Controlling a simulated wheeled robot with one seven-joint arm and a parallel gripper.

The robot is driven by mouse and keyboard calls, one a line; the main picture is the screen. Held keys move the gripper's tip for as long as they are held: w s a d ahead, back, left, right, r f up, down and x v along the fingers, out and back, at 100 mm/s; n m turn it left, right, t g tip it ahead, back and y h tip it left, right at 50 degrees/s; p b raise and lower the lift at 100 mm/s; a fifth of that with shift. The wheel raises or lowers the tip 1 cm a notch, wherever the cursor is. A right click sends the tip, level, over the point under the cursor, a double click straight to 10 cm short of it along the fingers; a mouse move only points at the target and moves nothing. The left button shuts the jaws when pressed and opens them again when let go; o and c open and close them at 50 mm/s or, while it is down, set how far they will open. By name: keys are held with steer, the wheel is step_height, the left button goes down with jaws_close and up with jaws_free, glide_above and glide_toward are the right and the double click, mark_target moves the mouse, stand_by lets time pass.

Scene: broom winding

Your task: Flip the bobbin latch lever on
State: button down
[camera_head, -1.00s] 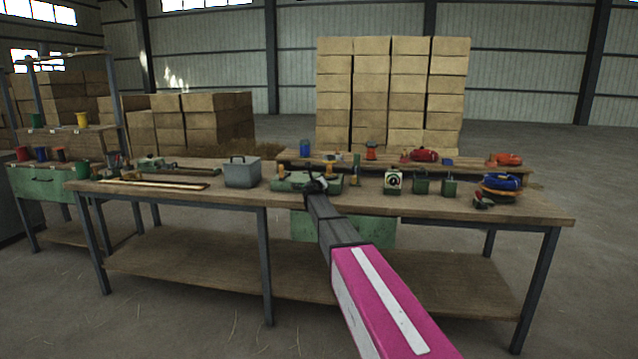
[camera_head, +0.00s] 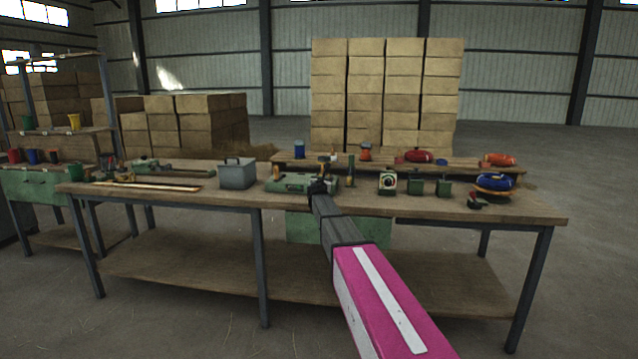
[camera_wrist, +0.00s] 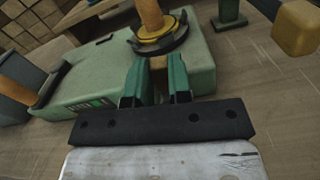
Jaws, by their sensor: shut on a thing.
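The green winding machine (camera_head: 290,184) sits on the long workbench, in front of my gripper (camera_head: 318,187). In the wrist view, its green body (camera_wrist: 200,62) carries a wooden bobbin post (camera_wrist: 151,14) on a yellow and black round base (camera_wrist: 160,38). A second wooden post (camera_wrist: 16,72) stands at the left. My gripper's green fingers (camera_wrist: 157,72) are at the near edge of the round base, close together on a small part that appears to be the latch lever. The fingers hide most of this part, so its position cannot be told.
A grey metal box (camera_head: 237,173) stands left of the machine. To the right are a dial device (camera_head: 387,182), small green blocks (camera_head: 444,187) and a blue coil (camera_head: 495,181). A yellow block (camera_wrist: 297,28) is at the wrist view's upper right. Bare bench top (camera_wrist: 270,95) lies right of the gripper.

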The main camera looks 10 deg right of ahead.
steer(key=shift+s+d+f+m, duration=0.2)
steer(key=shift+d+m, duration=0.35)
steer(key=shift+m, duration=0.5)
steer(key=shift+s+d+f+m, duration=0.2)
steer(key=shift+d+m, duration=0.3)
steer(key=shift+m, duration=0.55)
steer(key=c, duration=1)
jaws_free()
steer(key=shift+c, duration=0.2)
steer(key=v, duration=1)
steer(key=shift+s, duration=0.35)
